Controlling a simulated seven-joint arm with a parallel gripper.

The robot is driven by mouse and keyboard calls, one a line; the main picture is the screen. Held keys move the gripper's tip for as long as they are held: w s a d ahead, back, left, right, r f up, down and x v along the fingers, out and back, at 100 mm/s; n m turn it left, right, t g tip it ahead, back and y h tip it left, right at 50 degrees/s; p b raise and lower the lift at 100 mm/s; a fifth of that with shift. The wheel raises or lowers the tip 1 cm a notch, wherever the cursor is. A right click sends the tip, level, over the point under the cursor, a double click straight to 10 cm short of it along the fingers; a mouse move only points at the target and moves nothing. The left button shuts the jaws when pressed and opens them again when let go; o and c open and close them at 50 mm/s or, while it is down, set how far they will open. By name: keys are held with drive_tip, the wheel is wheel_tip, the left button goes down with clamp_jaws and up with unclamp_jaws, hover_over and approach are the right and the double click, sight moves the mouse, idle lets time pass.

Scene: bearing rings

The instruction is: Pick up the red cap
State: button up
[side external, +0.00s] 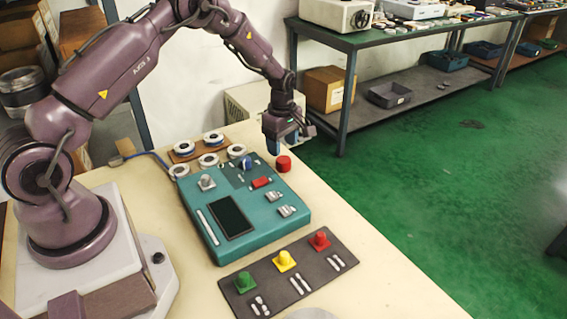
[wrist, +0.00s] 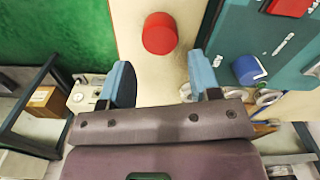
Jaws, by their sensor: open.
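The red cap (side external: 284,163) is a short red cylinder standing on the pale tabletop, just beyond the far right edge of the teal device (side external: 215,247). In the wrist view the red cap (wrist: 160,33) lies ahead of the fingertips, roughly centred between them and apart from both. My gripper (side external: 290,141) is open and empty, above and close to the cap. Its two blue fingers also show in the wrist view (wrist: 162,72), spread wide with bare table between them.
A dark mat (side external: 262,270) in front holds green, yellow and red knobs and small light parts. White-rimmed rings (side external: 208,160) sit on a brown board behind the device. A blue knob (side external: 247,163) stands on the device close to my gripper. The tabletop right of the cap is clear.

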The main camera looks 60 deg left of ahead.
sight(283, 159)
drive_tip(key=f, duration=0.5)
drive_tip(key=shift+d+f, duration=0.2)
drive_tip(key=shift+f, duration=0.1)
drive_tip(key=shift+c, duration=0.5)
drive_tip(key=c, duration=0.6)
